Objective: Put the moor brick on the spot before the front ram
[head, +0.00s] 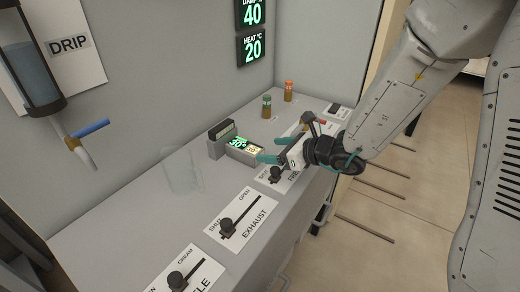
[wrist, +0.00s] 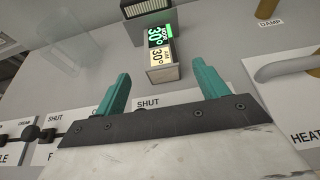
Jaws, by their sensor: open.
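I see no clear moor brick and no ram in either view. My gripper (head: 270,150) is open and empty over the grey console, pointing at a small display box (head: 243,149). In the wrist view, the two teal fingers of my gripper (wrist: 160,70) stand wide apart, and the display box (wrist: 163,70) shows between and beyond them. The box has a green lit part and a cream lit part, each reading 30°. Contact with the box cannot be told. My gripper and arm partly hide a lever plate (head: 291,178).
The console (head: 150,232) carries an EXHAUST lever (head: 240,210), another lever (head: 185,272), a clear glass vessel (head: 182,168), a green-capped knob (head: 267,106) and an orange-capped knob (head: 288,91). A DRIP dispenser (head: 30,75) hangs left. Wall readouts (head: 252,47) show 40 and 20.

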